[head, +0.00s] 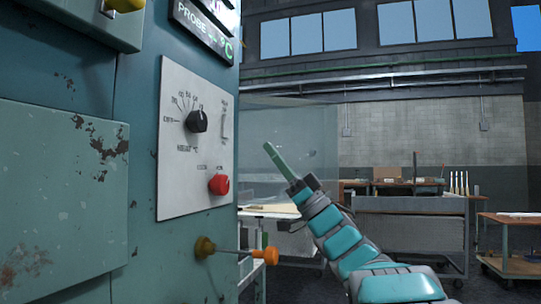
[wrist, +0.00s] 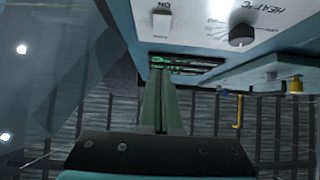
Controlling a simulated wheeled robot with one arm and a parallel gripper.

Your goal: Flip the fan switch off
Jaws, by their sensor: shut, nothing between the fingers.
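The control panel (head: 180,140) is a pale plate on the side of a teal cabinet. A narrow white switch (head: 225,124) sits at its upper right, seen at a steep angle. The wrist view shows what looks like the same white switch (wrist: 162,25), with a small label beside it that looks like "ON". I cannot read a fan label or tell which way it is tipped. My gripper (head: 268,147) is shut and empty, its thin green fingers pointing up and left, to the right of the panel. In the wrist view the fingertips (wrist: 162,72) appear below the switch, apart from it.
A black dial (head: 196,122) and a red knob (head: 219,184) are on the same panel. A lit display (head: 202,32) is above it. Workbenches (head: 410,225) stand behind.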

